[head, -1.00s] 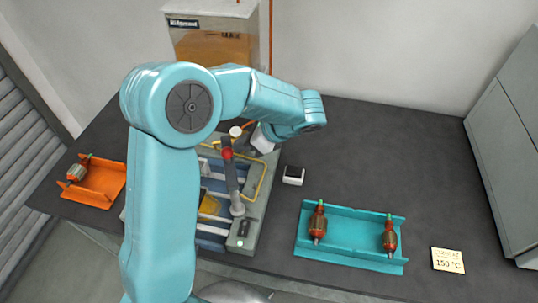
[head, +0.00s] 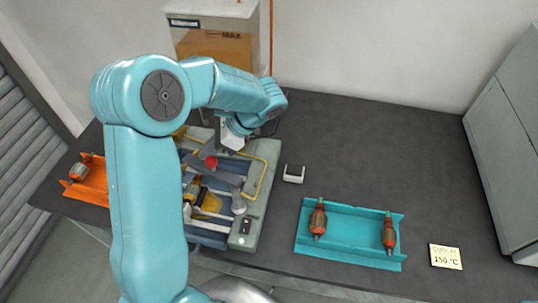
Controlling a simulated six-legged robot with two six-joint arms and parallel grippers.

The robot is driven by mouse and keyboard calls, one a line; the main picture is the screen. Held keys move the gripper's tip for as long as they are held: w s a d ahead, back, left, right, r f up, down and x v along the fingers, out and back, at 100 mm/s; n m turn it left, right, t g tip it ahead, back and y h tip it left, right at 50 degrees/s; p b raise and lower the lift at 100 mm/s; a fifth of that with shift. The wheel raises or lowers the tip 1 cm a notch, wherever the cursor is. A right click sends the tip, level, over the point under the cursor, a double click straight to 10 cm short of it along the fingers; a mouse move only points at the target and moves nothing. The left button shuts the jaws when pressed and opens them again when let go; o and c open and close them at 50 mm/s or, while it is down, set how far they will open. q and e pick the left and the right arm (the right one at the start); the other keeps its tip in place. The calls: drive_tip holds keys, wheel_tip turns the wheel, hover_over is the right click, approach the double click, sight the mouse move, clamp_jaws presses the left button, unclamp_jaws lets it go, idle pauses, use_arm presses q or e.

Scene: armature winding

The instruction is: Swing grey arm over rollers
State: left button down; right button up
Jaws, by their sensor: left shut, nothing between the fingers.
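The winding machine (head: 255,200) stands on the dark bench left of centre, partly hidden by my left arm. Its grey arm (head: 228,180) runs from a pivot post at the front right toward the back left, across the blue bed. A red knob (head: 211,162) sits on it. A copper-and-dark armature (head: 194,189) lies on the machine beside the grey arm; the rollers are hard to make out. My left gripper (head: 232,141) is shut and empty, just behind and right of the red knob, apparently apart from it. My right gripper is out of view.
A teal tray (head: 350,240) at front right holds two armatures. An orange tray (head: 92,190) at left holds one. A small white bracket (head: 293,174) and a 150 °C card (head: 446,257) lie on the bench. The bench's back right is clear.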

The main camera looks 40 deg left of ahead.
use_arm(q)
drive_tip(key=shift+s+a+n+g+h, duration=0.15)
drive_tip(key=shift+s+n+g+h, duration=0.6)
drive_tip(key=shift+s+n, duration=0.5)
drive_tip(key=shift+w, duration=0.25)
drive_tip(key=shift+s, duration=0.1)
drive_tip(key=p+v, duration=0.2)
drive_tip(key=v, duration=1.4)
drive_tip(key=shift+r, duration=0.25)
drive_tip(key=shift+f, duration=0.1)
